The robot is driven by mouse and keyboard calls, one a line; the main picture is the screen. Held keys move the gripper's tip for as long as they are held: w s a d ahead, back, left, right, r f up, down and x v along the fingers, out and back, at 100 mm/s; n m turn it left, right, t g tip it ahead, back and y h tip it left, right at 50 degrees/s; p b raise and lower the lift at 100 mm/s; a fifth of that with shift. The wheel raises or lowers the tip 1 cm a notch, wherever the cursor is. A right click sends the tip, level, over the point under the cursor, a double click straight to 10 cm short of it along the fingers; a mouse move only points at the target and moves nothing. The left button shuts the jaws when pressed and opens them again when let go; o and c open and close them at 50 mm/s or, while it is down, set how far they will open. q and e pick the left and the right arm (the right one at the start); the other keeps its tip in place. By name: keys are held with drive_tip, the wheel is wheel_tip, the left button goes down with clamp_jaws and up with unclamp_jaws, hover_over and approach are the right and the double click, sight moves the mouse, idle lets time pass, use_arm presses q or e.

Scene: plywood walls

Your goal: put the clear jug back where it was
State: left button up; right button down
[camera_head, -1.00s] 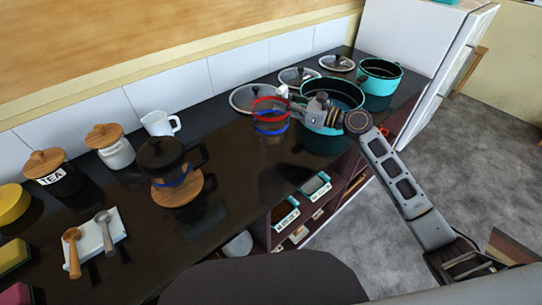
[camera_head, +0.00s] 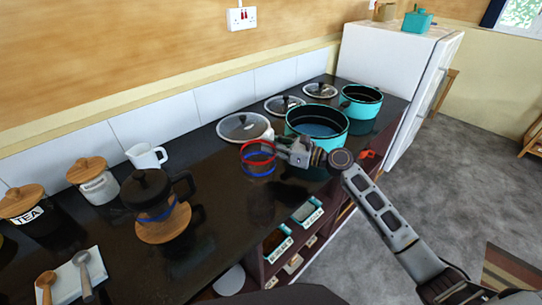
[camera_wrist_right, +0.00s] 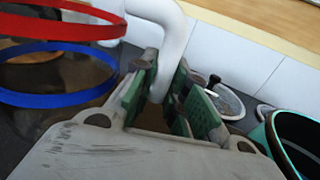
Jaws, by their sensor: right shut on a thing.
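The clear jug (camera_head: 258,172) has a red band at its rim, a blue band lower down and a white handle. It is over the dark counter, left of the large teal pot. My right gripper (camera_head: 285,149) reaches in from the right and is shut on the jug's handle. In the right wrist view the green-padded fingers (camera_wrist_right: 166,92) close around the white handle (camera_wrist_right: 178,38), and the jug's bands (camera_wrist_right: 58,98) show at left. I cannot tell whether the jug's base touches the counter. My left gripper is out of view.
The large teal pot (camera_head: 318,134) stands close beside the gripper, with several glass lids (camera_head: 240,125) behind. A black press (camera_head: 150,190) on a wooden board (camera_head: 165,228) and a white jug (camera_head: 146,156) stand left. Counter between press and clear jug is bare.

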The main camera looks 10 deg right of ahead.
drive_tip(key=shift+f, duration=0.45)
wheel_tip(320, 180, down, 4)
drive_tip(key=shift+r+b, duration=0.2)
drive_tip(key=shift+b, duration=0.2)
drive_tip(key=shift+f, duration=0.25)
drive_tip(key=c, duration=1.4)
unclamp_jaws()
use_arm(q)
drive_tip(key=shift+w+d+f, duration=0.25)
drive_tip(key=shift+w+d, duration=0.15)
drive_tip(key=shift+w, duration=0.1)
